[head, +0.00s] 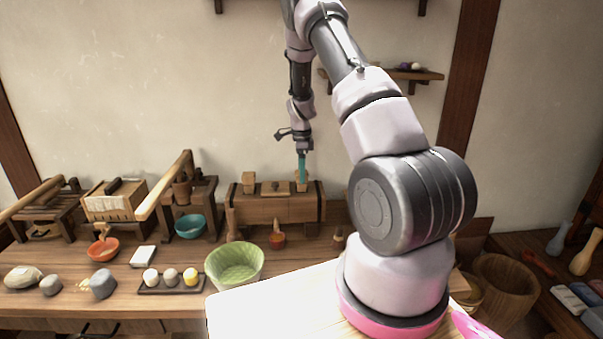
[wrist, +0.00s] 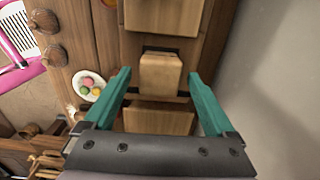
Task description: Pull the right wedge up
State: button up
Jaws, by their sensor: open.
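The right wedge (head: 302,186) is a light wooden piece standing up from the right end of a dark-banded wooden block (head: 275,208) by the back wall. My gripper (head: 302,176) points down over it, its teal fingers covering part of it. In the wrist view, my gripper (wrist: 159,75) is open, with one finger to each side of a tan wooden wedge (wrist: 160,74) in a dark slot. Gaps show between the fingers and the wedge. The left wedge (head: 249,182) stands at the block's other end.
A green bowl (head: 235,265), a teal bowl (head: 189,225) and a tray (head: 170,288) of round items stand on the bench left of and in front of the block. A wall shelf (head: 415,74) is above right. The wall (wrist: 270,80) is close beside the gripper.

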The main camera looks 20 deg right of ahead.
notch_tip(320, 180, up, 10)
jog(key=shift+r, duration=0.2)
dwell(0.5)
jog(key=s+a+r+n+t+y, duration=0.15)
jog(key=s+a+r+n, duration=0.25)
jog(key=s+r, duration=0.5)
jog(key=s+a+r+n+t, duration=0.25)
jog(key=s+r+n, duration=0.2)
jog(key=r, duration=0.85)
jog(key=s+a+r+n+t, duration=0.1)
jog(key=s+a+n, duration=0.1)
jog(key=s, duration=0.5)
jog(key=s+a+r+n+t, duration=0.1)
jog(key=s+r+n, duration=0.1)
jog(key=s+n, duration=0.2)
jog(key=s+a+r+n+t, duration=0.1)
jog(key=s+a+r+n, duration=0.1)
jog(key=s, duration=0.8)
jog(key=shift+a+r+n, duration=0.25)
jog(key=shift+a+n, duration=0.1)
jog(key=shift+n, duration=0.2)
jog(key=shift+y, duration=0.25)
